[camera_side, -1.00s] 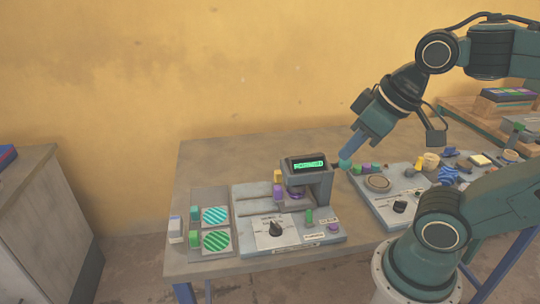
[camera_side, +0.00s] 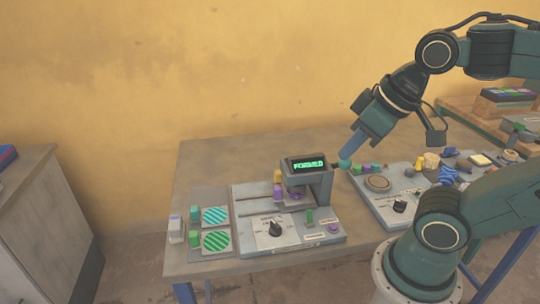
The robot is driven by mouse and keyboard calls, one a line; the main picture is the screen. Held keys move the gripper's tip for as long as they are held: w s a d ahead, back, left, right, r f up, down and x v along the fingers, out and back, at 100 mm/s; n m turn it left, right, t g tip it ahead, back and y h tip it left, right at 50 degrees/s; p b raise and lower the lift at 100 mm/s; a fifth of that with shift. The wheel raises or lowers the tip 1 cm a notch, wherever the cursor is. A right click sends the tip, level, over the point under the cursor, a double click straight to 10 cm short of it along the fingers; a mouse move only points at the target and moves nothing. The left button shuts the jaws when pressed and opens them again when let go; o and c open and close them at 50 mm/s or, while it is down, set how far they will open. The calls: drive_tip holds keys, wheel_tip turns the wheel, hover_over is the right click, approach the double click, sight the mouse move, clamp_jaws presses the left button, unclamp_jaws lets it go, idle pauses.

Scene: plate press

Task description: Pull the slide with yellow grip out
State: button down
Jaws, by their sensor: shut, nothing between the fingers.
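The yellow grip (camera_side: 277,176) stands upright at the back left of the press (camera_side: 318,185), just left of its head. A purple grip (camera_side: 277,192) stands in front of it. The slides under these grips reach in beneath the press head and are partly hidden by it. My gripper (camera_side: 352,154) is shut and empty, pointing down-left at a teal knob (camera_side: 345,164) on the right side of the press head. Its tip is at or just above the knob; I cannot tell if they touch. It is right of the yellow grip and apart from it.
The display (camera_side: 308,164) shows green letters on dark. A black dial (camera_side: 275,229) and a green lever (camera_side: 309,216) are on the front panel. Two striped plates (camera_side: 215,216) lie in trays at left. A second panel (camera_side: 378,198) with a round pad stands at right.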

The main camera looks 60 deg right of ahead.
drive_tip(key=c, duration=1.3)
unclamp_jaws()
drive_tip(key=shift+w, duration=0.15)
drive_tip(key=shift+c, duration=0.2)
drive_tip(key=shift+o, duration=0.3)
drive_tip(key=shift+w+d+r, duration=0.1)
drive_tip(key=shift+w+r, duration=0.05)
drive_tip(key=shift+w, duration=0.05)
drive_tip(key=m+g, duration=0.6)
drive_tip(key=m, duration=0.3)
hover_over(278, 171)
wheel_tip(278, 171, down, 14)
drive_tip(key=shift+r, duration=0.25)
drive_tip(key=shift+f, duration=0.1)
wheel_tip(278, 171, down, 14)
drive_tip(key=shift+s+r, duration=0.1)
drive_tip(key=shift+r, duration=0.15)
